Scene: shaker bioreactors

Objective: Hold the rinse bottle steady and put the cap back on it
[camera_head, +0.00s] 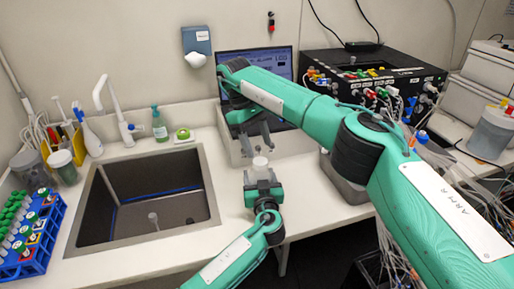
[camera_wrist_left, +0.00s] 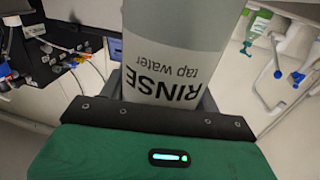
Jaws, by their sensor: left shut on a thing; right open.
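The rinse bottle (camera_head: 260,163) shows as a small pale top in the head view, right of the sink. In the left wrist view its grey-white body (camera_wrist_left: 175,45) fills the upper middle, with "RINSE tap water" upside down. My left gripper (camera_head: 261,180) is shut on the bottle's body. My right gripper (camera_head: 257,143) is open just above the bottle, its fingers pointing down on either side of the space over its top. I cannot tell whether the cap is on the bottle; I see no separate cap.
The sink (camera_head: 150,205) is left of the bottle. A blue rack (camera_head: 30,240) of green-capped tubes stands at far left. A green soap bottle (camera_head: 159,124) stands behind the sink. A monitor (camera_head: 279,60) and a black cabled box (camera_head: 385,75) stand behind my right arm.

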